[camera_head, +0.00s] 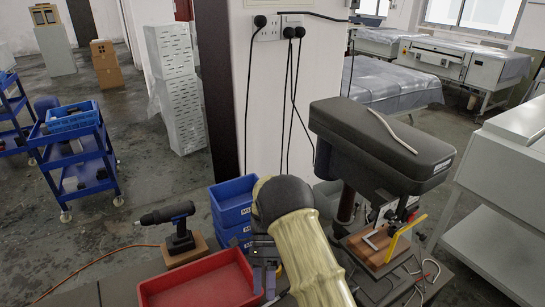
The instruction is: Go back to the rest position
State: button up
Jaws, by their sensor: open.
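My arm reaches up from the bottom of the head view in a ribbed yellow cover with a dark rounded joint. My gripper (264,284) shows small and partly hidden beside the arm, pointing down, with its fingers apart. It is next to the right edge of a red tray (190,270). I see nothing held between the fingers. The arm covers part of the table and whatever stands right behind it.
Stacked blue bins (233,200) stand behind the tray, close to the arm. A cordless drill (178,230) stands on a wooden block at left. A drill press (380,145) rises close at right. A blue cart (75,155) stands on open floor at far left.

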jog(key=s+d+r+n+t, duration=0.4)
jog(key=d+r+n+t, duration=0.2)
jog(key=d, duration=0.3)
jog(key=s+d+r+n+t, duration=0.5)
jog(key=d+r+n+t, duration=0.1)
jog(key=d+n, duration=0.1)
jog(key=shift+d+t, duration=0.4)
jog(key=shift+d, duration=0.5)
